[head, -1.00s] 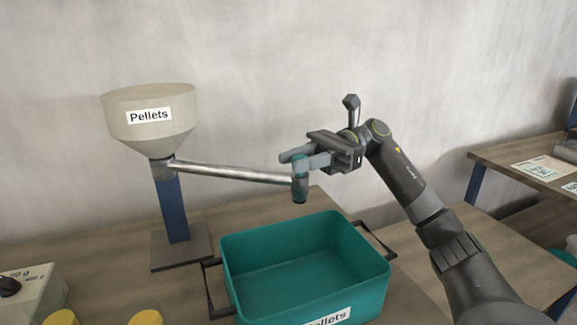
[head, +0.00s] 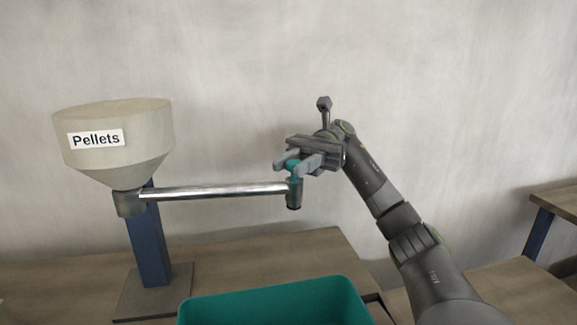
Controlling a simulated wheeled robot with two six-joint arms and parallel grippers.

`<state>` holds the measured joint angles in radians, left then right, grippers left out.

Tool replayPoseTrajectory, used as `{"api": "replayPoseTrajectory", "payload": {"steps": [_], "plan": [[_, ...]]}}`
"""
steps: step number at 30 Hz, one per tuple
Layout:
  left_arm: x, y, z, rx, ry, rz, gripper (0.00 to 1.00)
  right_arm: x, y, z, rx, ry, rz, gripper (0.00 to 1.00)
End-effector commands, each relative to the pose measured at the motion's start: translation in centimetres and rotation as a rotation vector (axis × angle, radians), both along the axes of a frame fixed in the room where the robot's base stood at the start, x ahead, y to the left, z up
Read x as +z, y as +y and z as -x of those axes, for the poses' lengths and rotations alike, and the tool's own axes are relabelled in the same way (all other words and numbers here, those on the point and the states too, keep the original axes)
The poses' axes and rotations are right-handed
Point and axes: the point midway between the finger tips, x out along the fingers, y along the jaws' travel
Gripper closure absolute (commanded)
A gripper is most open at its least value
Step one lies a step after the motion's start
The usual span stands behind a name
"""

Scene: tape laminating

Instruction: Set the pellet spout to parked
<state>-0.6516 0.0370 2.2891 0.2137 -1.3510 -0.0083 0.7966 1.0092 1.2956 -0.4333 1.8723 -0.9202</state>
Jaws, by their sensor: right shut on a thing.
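The pellet hopper (head: 120,140), a beige funnel labelled "Pellets", stands on a blue post (head: 150,245) at the left in the head view. The metal pellet spout (head: 215,191) runs from the hopper's base to the right, roughly level, and ends in a dark nozzle (head: 294,198) with a teal grip (head: 293,172) on top. My right gripper (head: 299,166) is shut on the teal grip at the spout's end. The nozzle is above and behind the teal bin, over the table's back part. My left gripper is not in view.
The teal bin (head: 275,303) stands at the bottom middle, cut off by the frame edge. A wooden table (head: 230,262) lies under the spout, with a plain wall (head: 400,60) behind. Another wooden table (head: 560,203) is at the far right.

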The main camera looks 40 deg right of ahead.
Motion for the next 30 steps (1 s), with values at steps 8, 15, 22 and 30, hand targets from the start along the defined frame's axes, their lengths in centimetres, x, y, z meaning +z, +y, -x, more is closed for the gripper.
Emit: {"api": "replayPoseTrajectory", "payload": {"steps": [8,15,22,30], "plan": [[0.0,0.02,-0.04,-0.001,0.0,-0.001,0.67,-0.05,-0.23,-0.07,0.017,0.003,0.0,1.0],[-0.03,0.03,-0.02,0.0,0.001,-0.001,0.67,0.05,-0.23,-0.12,0.014,0.003,-0.001,1.0],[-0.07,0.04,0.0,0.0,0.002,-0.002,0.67,0.04,-0.22,-0.09,0.015,0.001,-0.001,0.53],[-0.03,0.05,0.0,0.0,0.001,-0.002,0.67,0.29,-0.19,-0.05,0.018,0.001,0.0,0.53]]}}
